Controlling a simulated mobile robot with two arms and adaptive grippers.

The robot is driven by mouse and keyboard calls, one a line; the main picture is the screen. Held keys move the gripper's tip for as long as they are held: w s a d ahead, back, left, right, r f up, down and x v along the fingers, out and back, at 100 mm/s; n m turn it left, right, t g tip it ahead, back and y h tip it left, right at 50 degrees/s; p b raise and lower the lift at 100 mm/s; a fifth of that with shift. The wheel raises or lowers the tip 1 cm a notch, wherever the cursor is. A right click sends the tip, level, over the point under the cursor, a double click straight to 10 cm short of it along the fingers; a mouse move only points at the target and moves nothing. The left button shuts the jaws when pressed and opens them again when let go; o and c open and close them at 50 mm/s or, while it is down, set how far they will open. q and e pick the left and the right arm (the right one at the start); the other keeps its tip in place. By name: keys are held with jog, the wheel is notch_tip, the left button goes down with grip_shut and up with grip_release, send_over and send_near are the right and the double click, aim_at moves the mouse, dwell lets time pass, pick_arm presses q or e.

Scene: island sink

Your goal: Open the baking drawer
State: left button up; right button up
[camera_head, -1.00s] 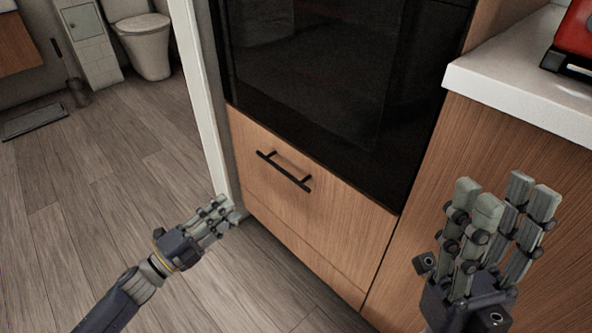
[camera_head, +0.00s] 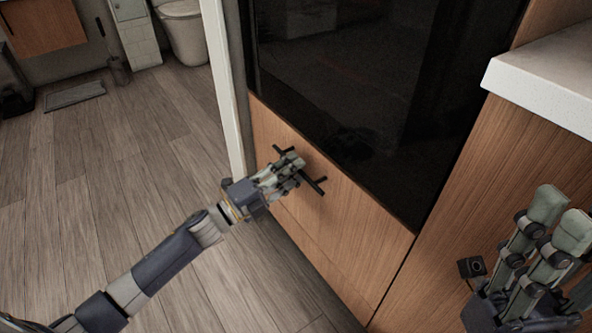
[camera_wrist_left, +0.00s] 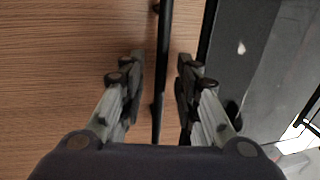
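The baking drawer (camera_head: 345,235) is a wood-grain front below a black oven, and it is shut. Its black bar handle (camera_head: 315,184) is partly hidden by my left gripper (camera_head: 294,165). In the left wrist view the handle (camera_wrist_left: 164,60) runs between the two fingers of my left gripper (camera_wrist_left: 160,85). Gaps show on both sides of the bar, so the gripper is open around it and not closed on it. My right gripper (camera_head: 575,225) is at the lower right in front of the wood side panel, empty and partly cut off by the picture edge.
The black oven front (camera_head: 375,90) is above the drawer. A white countertop (camera_head: 545,80) juts out at the right over a wood panel (camera_head: 480,200). A white door frame (camera_head: 222,90) stands left of the drawer. The wood floor (camera_head: 110,180) at the left is clear.

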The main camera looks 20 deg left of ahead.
pick_arm(q)
jog(key=shift+w+d+r, duration=0.15)
jog(key=shift+w+d, duration=0.25)
jog(key=shift+w, duration=0.15)
grip_shut()
jog(key=shift+s, duration=0.1)
